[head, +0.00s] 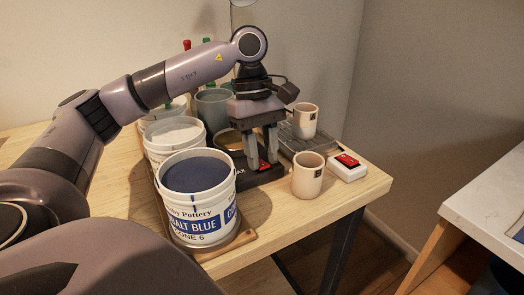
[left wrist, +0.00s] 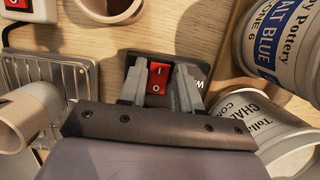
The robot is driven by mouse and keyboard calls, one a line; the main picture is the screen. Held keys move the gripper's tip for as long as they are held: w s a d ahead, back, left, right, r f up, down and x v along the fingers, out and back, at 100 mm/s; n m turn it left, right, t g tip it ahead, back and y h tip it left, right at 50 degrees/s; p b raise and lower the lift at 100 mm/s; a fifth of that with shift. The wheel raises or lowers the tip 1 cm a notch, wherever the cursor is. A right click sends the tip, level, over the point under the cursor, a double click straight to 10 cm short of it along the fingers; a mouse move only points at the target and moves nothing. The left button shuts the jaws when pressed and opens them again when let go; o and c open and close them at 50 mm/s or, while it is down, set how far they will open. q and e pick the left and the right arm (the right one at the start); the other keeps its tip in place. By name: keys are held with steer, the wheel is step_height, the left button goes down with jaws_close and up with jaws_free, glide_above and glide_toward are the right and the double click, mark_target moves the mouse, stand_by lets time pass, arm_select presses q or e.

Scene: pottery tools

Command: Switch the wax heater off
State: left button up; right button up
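The wax heater (head: 270,179) is a dark, low unit on the wooden table, with a round pot (head: 229,140) behind my left gripper. Its red rocker switch (head: 264,166) shows near the front, and also in the left wrist view (left wrist: 157,78), with I and O marks. I cannot tell which side is pressed. My left gripper (head: 262,165) points down over the heater's front. In the left wrist view its fingers (left wrist: 157,85) are apart, one on each side of the switch, with nothing held. I cannot tell whether they touch the heater. My right gripper is not in view.
A cobalt blue glaze bucket (head: 200,215) and a pale bucket (head: 174,133) stand left of the heater. A cup (head: 308,177) and a white box with a red switch (head: 347,167) stand right. Another cup (head: 305,120) stands on a metal tray (head: 312,148) behind.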

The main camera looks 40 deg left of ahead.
arm_select(q)
steer(key=shift+o, duration=0.9)
steer(key=shift+p+v, duration=0.45)
steer(key=shift+v, duration=3.15)
